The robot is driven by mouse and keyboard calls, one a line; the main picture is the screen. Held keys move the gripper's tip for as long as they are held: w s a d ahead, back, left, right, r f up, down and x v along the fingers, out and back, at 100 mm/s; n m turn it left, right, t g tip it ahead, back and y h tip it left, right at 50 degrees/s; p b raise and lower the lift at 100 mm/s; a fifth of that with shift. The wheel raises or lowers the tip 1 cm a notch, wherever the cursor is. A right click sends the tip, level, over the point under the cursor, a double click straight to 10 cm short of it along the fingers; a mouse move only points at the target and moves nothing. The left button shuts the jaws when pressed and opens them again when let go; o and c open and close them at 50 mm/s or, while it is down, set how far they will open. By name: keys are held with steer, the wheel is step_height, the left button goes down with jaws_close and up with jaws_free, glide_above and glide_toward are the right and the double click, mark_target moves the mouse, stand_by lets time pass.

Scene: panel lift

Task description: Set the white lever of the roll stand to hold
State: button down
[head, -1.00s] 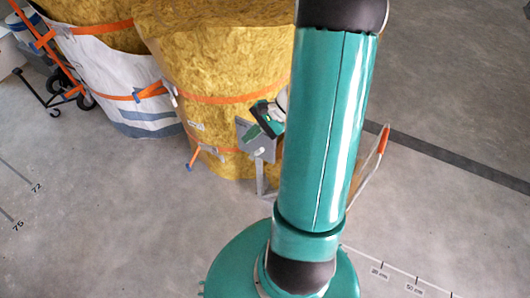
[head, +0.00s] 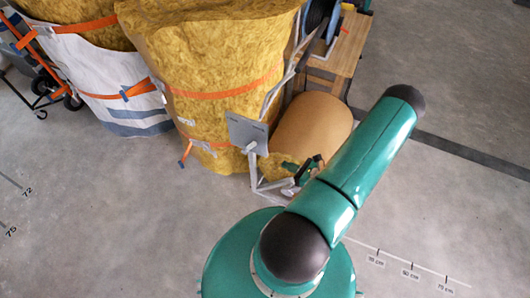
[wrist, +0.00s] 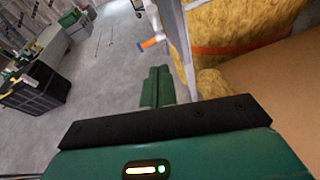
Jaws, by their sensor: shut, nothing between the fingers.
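The roll stand holds a large brown roll (head: 318,122) right of the wrapped yellow bales. Its pale grey frame has a post and a flat grey plate (head: 247,132) at the near left. I cannot clearly tell the white lever from the pale frame bars. My gripper (head: 286,165) is low beside the stand's post, in front of the roll, partly hidden by my arm. In the wrist view its green fingers (wrist: 157,87) are together and empty. A pale upright (wrist: 177,50) stands just beyond their right side, and the brown roll (wrist: 285,95) fills the right.
The yellow bales (head: 215,70) with orange straps stand close behind the plate. A wooden bench (head: 344,48) is behind the roll. A black crate (wrist: 35,92) stands far off at left in the wrist view.

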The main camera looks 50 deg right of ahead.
mark_target(255, 145)
steer(key=shift+w+r+x, duration=0.1)
steer(key=shift+r+x, duration=0.35)
steer(key=shift+x, duration=1.65)
steer(key=shift+w+r+x, duration=0.15)
steer(key=shift+r+x, duration=0.3)
steer(key=shift+x, duration=1.7)
steer(key=shift+w+r+x, duration=0.1)
steer(key=shift+r+x, duration=0.35)
steer(key=shift+x, duration=1.65)
steer(key=w+r, duration=0.1)
steer(key=w+a+r+g, duration=0.1)
steer(key=shift+w+r+g, duration=0.25)
steer(key=shift+w+g, duration=0.05)
steer(key=shift+w, duration=0.05)
